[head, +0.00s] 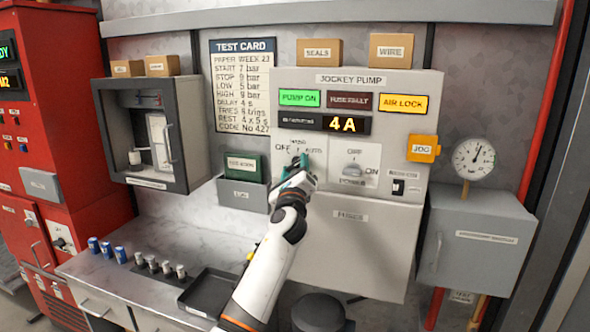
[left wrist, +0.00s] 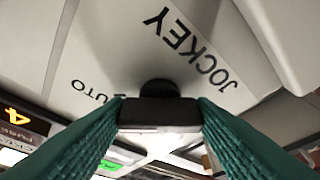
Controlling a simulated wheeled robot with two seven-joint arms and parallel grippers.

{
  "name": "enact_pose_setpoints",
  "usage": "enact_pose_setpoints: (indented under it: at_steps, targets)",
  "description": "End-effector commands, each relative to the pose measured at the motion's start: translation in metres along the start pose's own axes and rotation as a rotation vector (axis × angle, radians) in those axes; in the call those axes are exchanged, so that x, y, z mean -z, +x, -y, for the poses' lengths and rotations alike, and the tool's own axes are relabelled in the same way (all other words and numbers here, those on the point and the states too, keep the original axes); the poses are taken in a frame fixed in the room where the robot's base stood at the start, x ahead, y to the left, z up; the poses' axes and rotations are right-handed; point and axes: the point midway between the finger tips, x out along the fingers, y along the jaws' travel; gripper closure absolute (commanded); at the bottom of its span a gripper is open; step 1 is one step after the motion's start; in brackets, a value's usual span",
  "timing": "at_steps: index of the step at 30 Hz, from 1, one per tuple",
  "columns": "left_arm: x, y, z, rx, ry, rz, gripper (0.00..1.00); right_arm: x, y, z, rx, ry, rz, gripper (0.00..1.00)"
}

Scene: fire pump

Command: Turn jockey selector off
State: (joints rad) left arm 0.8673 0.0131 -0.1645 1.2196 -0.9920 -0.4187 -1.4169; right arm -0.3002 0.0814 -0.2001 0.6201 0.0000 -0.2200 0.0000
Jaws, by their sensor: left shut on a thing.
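The jockey selector is a dark knob (left wrist: 158,112) on the pale panel, with "JOCKEY" and "AUTO" printed around it in the left wrist view. My left gripper (head: 301,166) has teal fingers, one on each side of the knob, and is shut on it. In the head view the fingers and wrist cover most of the knob, with "OFF" to its left and "AUTO" to its right. I cannot tell which mark the knob points to. My right gripper is not in view.
The jockey pump panel (head: 410,85) shows a lit green "PUMP ON", an amber "AIR LOCK" and a 4 A display (head: 343,124). A second grey OFF/ON knob (head: 351,171) sits right of my gripper. A green box (head: 241,167) in a grey holder stands close on its left.

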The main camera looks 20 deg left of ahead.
Motion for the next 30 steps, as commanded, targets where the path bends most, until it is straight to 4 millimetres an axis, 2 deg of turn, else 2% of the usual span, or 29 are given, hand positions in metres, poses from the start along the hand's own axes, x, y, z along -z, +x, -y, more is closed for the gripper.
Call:
enact_pose_setpoints:
  at_steps: [8, 14, 30]
  targets:
    - [0.000, 0.000, 0.000, 0.018, -0.040, 0.001, 0.73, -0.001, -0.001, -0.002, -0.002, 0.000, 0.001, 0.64]
    - [-0.001, 0.000, -0.002, 0.061, -0.143, 0.001, 0.73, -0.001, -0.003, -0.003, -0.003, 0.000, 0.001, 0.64]
    - [0.001, 0.001, -0.005, 0.253, -0.604, 0.003, 0.73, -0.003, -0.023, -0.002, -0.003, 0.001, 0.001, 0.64]
